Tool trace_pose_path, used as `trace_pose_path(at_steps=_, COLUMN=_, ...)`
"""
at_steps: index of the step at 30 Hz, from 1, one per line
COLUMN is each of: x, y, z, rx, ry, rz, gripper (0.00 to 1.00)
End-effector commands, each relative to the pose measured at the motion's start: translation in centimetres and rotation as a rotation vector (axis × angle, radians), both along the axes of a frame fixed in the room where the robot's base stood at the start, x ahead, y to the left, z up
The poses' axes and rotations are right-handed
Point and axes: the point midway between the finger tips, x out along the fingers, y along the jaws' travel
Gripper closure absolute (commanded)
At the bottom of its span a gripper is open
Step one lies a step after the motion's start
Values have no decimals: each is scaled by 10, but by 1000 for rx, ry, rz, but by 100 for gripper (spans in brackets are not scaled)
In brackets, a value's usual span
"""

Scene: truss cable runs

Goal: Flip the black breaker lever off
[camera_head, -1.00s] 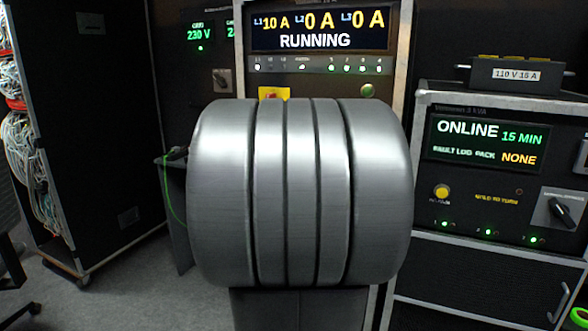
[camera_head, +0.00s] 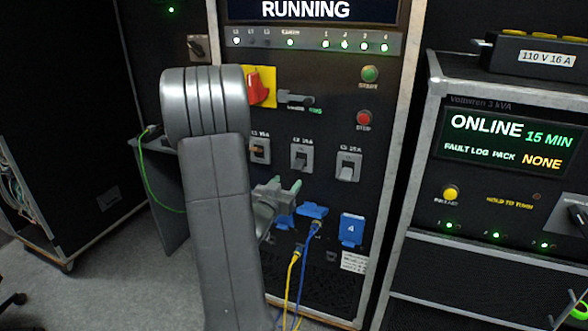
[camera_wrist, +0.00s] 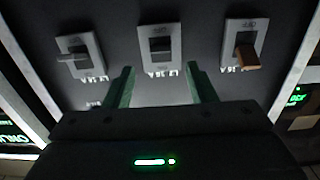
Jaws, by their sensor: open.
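The black breaker lever (camera_wrist: 160,45) is on the middle of three breakers in the wrist view. In the head view, this breaker (camera_head: 302,157) is the middle one on the black panel. I cannot tell clearly which way its lever points. My gripper (camera_wrist: 160,70) is open and empty, its two green fingers apart below the middle breaker in the wrist view. In the head view, my gripper (camera_head: 284,186) is in front of the panel, below and left of that breaker. My arm partly hides it.
A brown-lever breaker (camera_head: 260,150) and a pale-lever breaker (camera_head: 348,167) flank the middle one. Above are a red rotary switch (camera_head: 258,86), a green button (camera_head: 370,74) and a red button (camera_head: 364,119). Blue sockets (camera_head: 352,229) with blue and yellow cables (camera_head: 293,272) are below.

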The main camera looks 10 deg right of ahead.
Motion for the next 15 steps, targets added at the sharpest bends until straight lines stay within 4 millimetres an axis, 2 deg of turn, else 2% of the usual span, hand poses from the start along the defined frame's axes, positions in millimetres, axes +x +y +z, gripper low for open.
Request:
trace_pose_path(at_steps=6, x=39, y=-27, z=1, rx=-1, ry=-1, rz=-1, gripper=49)
trace_pose_path(at_steps=15, x=68, y=-46, z=1, rx=0, ry=0, rz=2, gripper=49)
